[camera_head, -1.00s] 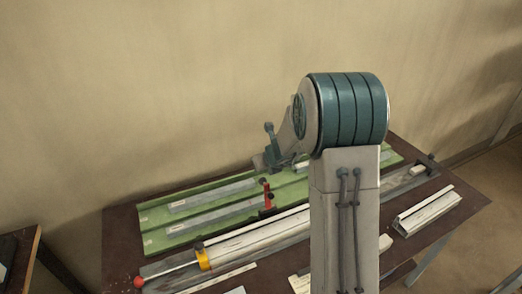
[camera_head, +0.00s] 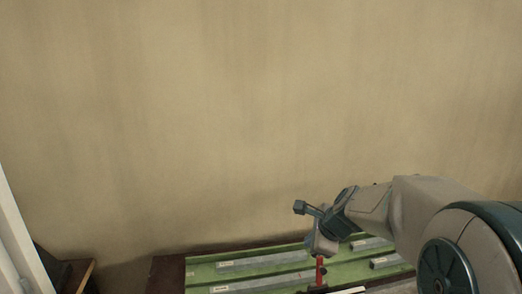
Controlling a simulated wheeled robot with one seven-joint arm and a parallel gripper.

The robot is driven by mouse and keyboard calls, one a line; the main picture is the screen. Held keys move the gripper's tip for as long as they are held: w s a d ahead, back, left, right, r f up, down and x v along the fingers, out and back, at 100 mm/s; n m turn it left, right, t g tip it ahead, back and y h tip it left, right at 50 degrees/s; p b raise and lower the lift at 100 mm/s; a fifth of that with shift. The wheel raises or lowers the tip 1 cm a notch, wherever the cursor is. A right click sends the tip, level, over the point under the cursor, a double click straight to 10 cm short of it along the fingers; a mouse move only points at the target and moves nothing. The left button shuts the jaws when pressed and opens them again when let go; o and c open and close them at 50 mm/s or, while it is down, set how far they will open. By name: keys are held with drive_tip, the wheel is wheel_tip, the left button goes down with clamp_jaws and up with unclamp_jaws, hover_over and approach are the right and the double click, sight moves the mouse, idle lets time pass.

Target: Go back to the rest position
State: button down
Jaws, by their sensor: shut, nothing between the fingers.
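My arm reaches in from the right edge of the head view. My gripper (camera_head: 320,245) hangs at its end, above the green board, and is shut with nothing held. Its fingertips are small and hard to make out. A red upright part (camera_head: 320,268) of the clamp bench shows just below the gripper in the picture; I cannot tell how far apart they are.
The brown bench (camera_head: 167,273) shows only along the bottom edge. On it, the green board (camera_head: 200,272) carries several grey profiles (camera_head: 265,261). A plain beige wall (camera_head: 230,110) fills the background. A dark table (camera_head: 76,272) stands at lower left.

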drive_tip(key=s+d+f+n+g+h+b, duration=0.1)
drive_tip(key=s+f+n+g+h+b, duration=0.1)
drive_tip(key=s+n, duration=1.8)
drive_tip(key=s+f+h+b, duration=0.1)
drive_tip(key=s, duration=0.2)
drive_tip(key=shift+s+d+g, duration=0.2)
drive_tip(key=shift+g, duration=0.1)
